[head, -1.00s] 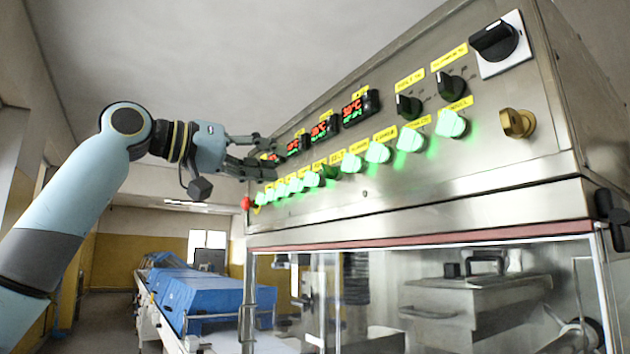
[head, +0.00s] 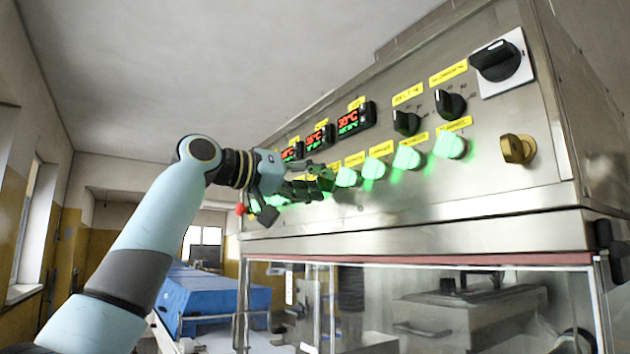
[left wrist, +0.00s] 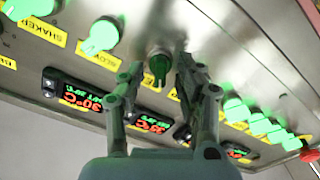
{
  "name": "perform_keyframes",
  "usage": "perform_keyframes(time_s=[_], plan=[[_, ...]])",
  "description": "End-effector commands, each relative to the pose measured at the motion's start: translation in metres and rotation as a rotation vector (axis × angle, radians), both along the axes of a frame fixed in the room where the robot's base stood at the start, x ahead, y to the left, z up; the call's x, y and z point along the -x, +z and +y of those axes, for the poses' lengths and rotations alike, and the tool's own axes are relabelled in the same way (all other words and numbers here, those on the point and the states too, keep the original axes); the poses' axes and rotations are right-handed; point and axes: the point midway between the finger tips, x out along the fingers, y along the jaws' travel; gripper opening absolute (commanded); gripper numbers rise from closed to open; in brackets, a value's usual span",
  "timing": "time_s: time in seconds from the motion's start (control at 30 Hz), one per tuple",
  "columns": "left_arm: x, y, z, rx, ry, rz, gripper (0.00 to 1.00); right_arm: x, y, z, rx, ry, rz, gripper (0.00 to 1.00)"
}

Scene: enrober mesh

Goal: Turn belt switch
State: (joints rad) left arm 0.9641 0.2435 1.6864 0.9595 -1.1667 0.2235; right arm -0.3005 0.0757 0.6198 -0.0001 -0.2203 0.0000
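A slanted steel control panel (head: 500,160) carries a row of switches, most glowing green. One switch in the row is dark green and unlit (left wrist: 158,66); in the head view it shows at the fingertips (head: 326,178). My left gripper (left wrist: 157,72) is open, with one finger on each side of this dark switch; I cannot tell if they touch it. In the head view the gripper (head: 312,180) reaches the panel from the left and covers some switches. The dark switch's label is not readable. My right gripper is not in view.
Red temperature displays (head: 352,118) and black knobs (head: 405,122) sit above the row. A red button (head: 240,209) is at the panel's far end. Glass doors are below.

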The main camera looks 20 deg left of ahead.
Motion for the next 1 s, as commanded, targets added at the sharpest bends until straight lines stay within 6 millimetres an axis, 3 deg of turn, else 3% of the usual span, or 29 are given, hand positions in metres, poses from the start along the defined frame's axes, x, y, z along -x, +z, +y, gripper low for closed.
perform_keyframes(time_s=[0.03,0.3,0.7,1.0], plan=[[0.0001,0.0000,0.0002,0.000,0.000,0.000,0.32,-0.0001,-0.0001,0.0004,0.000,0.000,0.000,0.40],[0.0001,0.0000,0.0004,0.000,0.000,0.000,0.00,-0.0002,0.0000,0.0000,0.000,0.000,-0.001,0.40],[0.0001,-0.0002,0.0004,-0.022,0.000,-0.017,0.00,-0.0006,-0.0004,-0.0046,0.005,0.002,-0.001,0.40],[0.0003,-0.0001,-0.0003,-0.156,0.000,-0.123,0.00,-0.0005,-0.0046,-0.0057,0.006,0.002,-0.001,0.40]])
